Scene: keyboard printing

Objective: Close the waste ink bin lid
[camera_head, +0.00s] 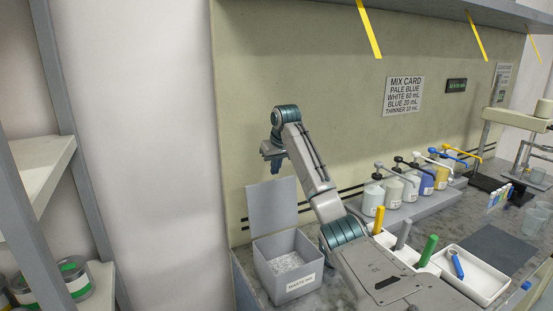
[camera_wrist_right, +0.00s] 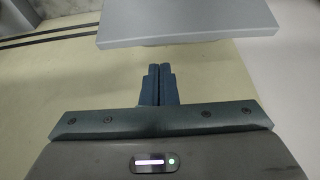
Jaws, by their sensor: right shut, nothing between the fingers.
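The waste ink bin (camera_head: 290,284) is a grey box with a "WASTE INK" label, at the left end of the counter in the head view. Its lid (camera_head: 271,205) stands upright at the back edge, so the bin is open and pale crumpled contents show inside. My right gripper (camera_head: 275,162) is above the lid, near the wall, pointing down. In the right wrist view its fingers (camera_wrist_right: 160,84) are shut together with nothing between them. A grey panel edge (camera_wrist_right: 185,38), probably the lid, lies just beyond the fingertips; I cannot tell whether they touch. My left gripper is not in view.
Pump bottles (camera_head: 393,191) stand on a grey riser along the wall. A white tray (camera_head: 477,275) and colored-handled tools (camera_head: 428,250) are right of the bin. A shelf with cans (camera_head: 74,277) is at the left. My right arm passes over the counter beside the bin.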

